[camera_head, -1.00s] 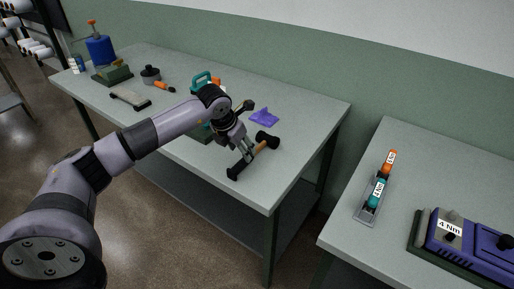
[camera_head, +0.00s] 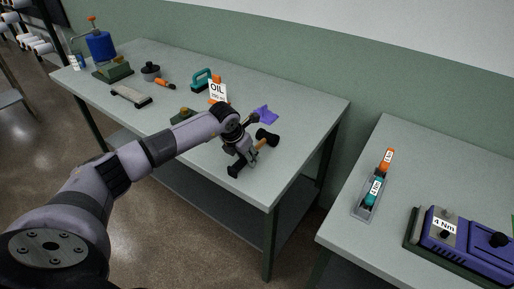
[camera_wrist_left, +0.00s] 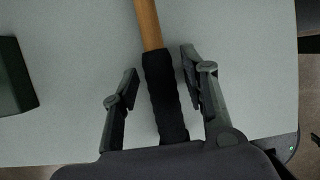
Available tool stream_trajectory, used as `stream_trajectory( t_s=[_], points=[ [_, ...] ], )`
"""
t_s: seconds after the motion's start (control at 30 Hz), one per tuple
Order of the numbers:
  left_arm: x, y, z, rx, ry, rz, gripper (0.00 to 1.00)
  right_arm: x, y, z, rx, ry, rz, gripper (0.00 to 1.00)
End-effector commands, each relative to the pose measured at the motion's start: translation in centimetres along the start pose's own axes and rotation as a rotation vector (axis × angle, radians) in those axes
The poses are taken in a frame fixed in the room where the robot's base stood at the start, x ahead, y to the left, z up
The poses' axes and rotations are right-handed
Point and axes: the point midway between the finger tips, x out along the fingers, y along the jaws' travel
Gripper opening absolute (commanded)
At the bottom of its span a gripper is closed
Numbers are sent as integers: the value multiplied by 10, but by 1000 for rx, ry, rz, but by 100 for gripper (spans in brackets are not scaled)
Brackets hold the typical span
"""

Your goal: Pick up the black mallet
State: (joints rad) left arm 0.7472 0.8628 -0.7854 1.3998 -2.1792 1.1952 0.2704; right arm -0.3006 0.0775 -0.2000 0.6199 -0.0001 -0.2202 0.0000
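The black mallet lies on the grey-green table, its black head (camera_head: 267,138) toward the back right and its wooden handle running to a black grip (camera_head: 235,170) near the front edge. In the left wrist view the black grip (camera_wrist_left: 165,95) lies between the two fingers, with the wooden shaft (camera_wrist_left: 148,25) beyond. My left gripper (camera_head: 248,160) is over the handle; it also shows in the left wrist view (camera_wrist_left: 158,88), open, with a gap on both sides of the grip. My right gripper is not in view.
A white oil bottle (camera_head: 218,91) and a purple cloth (camera_head: 265,114) lie behind my left arm. A brush (camera_head: 131,95) and a teal-handled tool (camera_head: 201,79) are farther left. A second table (camera_head: 400,150) at the right holds a tray (camera_head: 369,197) and a purple device (camera_head: 470,245).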

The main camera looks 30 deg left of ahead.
Motion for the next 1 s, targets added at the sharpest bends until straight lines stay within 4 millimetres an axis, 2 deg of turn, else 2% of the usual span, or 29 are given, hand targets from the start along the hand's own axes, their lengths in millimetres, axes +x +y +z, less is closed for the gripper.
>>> stream_trajectory(
  t_s=[0.07, 0.57, 1.0],
  points=[
    [0, 0, 0, 0, 0, 0, 33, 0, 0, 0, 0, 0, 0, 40],
    [-1, 0, 0, 0, 0, 0, 0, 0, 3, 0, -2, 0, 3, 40],
    [-2, 0, 2, -1, -4, 0, 0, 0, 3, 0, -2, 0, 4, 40]
  ],
)
